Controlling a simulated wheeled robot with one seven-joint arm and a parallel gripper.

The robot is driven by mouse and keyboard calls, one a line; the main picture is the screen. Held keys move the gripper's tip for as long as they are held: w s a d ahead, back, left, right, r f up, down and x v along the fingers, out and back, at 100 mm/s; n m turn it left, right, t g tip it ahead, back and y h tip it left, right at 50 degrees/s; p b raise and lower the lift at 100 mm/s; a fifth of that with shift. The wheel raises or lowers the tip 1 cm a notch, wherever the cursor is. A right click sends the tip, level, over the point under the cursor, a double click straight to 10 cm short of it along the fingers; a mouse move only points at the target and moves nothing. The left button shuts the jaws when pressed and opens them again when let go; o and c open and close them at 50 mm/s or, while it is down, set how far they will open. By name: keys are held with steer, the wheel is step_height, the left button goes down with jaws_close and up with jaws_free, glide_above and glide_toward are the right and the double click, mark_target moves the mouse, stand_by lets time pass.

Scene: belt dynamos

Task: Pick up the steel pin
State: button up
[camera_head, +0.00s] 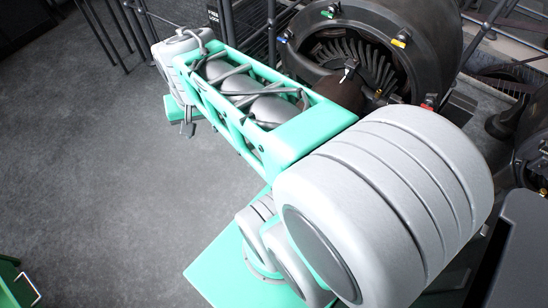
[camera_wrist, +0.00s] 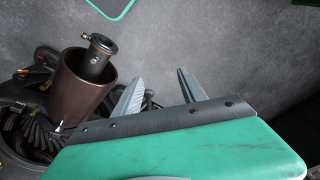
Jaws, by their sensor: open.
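A small pale metal piece (camera_head: 348,72), perhaps the steel pin, shows at the front of a large dark round machine (camera_head: 440,40), beside a brown cylinder (camera_head: 338,92). In the head view my gripper (camera_head: 188,129) hangs at the arm's far end.
A black cylindrical part (camera_wrist: 97,55) stands up from the brown cylinder's mouth. The machine's rim carries coloured tags (camera_head: 400,42). Dark rails (camera_head: 270,30) stand behind my arm. A green box with a wire handle (camera_head: 12,285) is at lower left. Open floor lies at left.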

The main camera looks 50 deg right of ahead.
steer(key=s+d+f+m+b, duration=0.3)
steer(key=d+f+m, duration=0.3)
steer(key=d+f, duration=0.2)
steer(key=s+d+f+m+g+b, duration=0.1)
steer(key=s+d+f+m+b, duration=0.2)
steer(key=d+f+m+b, duration=0.3)
steer(key=s+d+f+m+g+b, duration=0.1)
steer(key=s+d+f+m+b, duration=0.2)
steer(key=d+f, duration=0.7)
steer(key=shift+d+f+m+y+b, duration=0.15)
steer(key=shift+f+m+b, duration=0.4)
steer(key=shift+m, duration=0.6)
steer(key=shift+d+f+m+y+b, duration=0.15)
steer(key=shift+f+m+b, duration=0.35)
steer(key=shift+m, duration=0.65)
step_height(320, 180, down, 7)
steer(key=shift+w+r+b, duration=0.1)
steer(key=shift+r+b, duration=0.05)
steer(key=shift+b, duration=1.05)
steer(key=shift+c, duration=0.4)
steer(key=shift+r, duration=0.1)
jaws_close()
